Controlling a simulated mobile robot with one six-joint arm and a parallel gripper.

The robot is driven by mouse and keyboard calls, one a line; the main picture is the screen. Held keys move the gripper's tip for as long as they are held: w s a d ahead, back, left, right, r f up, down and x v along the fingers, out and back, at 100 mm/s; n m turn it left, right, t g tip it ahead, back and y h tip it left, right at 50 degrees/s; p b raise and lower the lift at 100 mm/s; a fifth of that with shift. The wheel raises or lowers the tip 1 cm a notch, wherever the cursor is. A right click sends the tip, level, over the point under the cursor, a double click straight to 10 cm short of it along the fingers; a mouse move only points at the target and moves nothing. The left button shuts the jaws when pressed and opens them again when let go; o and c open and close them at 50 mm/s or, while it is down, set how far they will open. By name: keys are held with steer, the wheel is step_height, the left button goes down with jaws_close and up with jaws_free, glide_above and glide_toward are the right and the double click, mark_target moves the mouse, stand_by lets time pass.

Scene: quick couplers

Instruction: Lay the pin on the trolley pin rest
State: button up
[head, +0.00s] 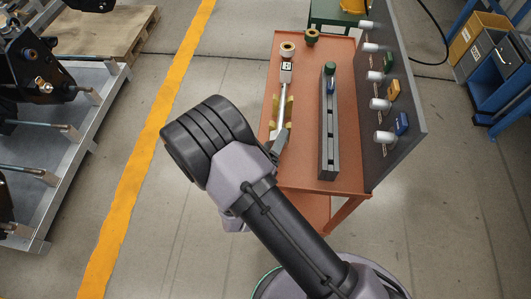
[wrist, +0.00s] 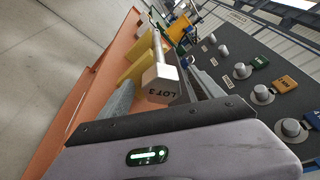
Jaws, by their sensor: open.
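The pin (head: 283,101) is a silver rod lying lengthwise along the left side of the orange trolley (head: 302,175). The yellow pin rest (head: 289,106) shows on both sides of the rod. In the wrist view the pin's rod (wrist: 158,48) ends in a pale block (wrist: 161,84) marked LOT 3, and the yellow rest (wrist: 138,68) is beside the rod. My gripper (head: 277,146) is at the pin's near end. It is open, with the pale block between its grey fingers in the wrist view. Whether the rod fully touches the rest is hard to tell.
A grey slotted rail (head: 328,135) with a green-topped piece stands right of the pin. A dark upright panel (head: 395,90) with several knobs and coloured tags edges the trolley's right side. A ring-shaped part (head: 288,49) and a green part (head: 311,37) are at the back.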

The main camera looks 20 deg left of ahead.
steer(key=s+r+p, duration=0.2)
steer(key=s+p, duration=0.1)
steer(key=s, duration=1.3)
steer(key=shift+s+a+r, duration=0.15)
steer(key=shift+a+r, duration=0.1)
steer(key=shift+r, duration=0.05)
